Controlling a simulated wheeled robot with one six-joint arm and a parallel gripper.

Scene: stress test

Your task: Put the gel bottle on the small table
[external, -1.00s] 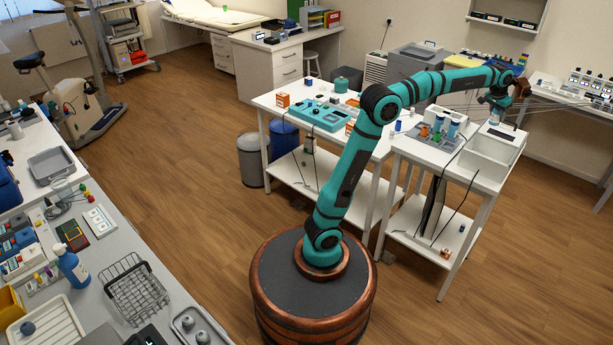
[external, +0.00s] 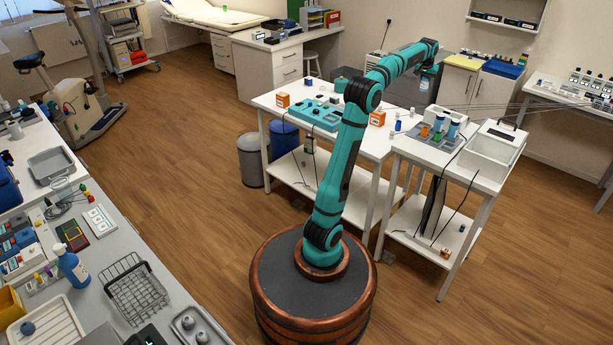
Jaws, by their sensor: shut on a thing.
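My gripper (external: 429,68) is at the end of my raised teal arm, over the back of the white tables. It is shut on a small blue-and-white bottle, seemingly the gel bottle (external: 424,84), which hangs roughly upright below it. The bottle is in the air, in front of the grey cabinet; its label is too small to read. Two white two-tier tables stand below: a narrower right one (external: 481,185) and a wider middle one (external: 377,152). I cannot tell for sure which is the small table.
The right table holds a grey rack (external: 432,142) with blue bottles and an orange item, and a white open bin (external: 490,155). The middle table holds a teal device (external: 314,112), orange boxes (external: 377,118) and small bottles. Thin cables stretch across at the right.

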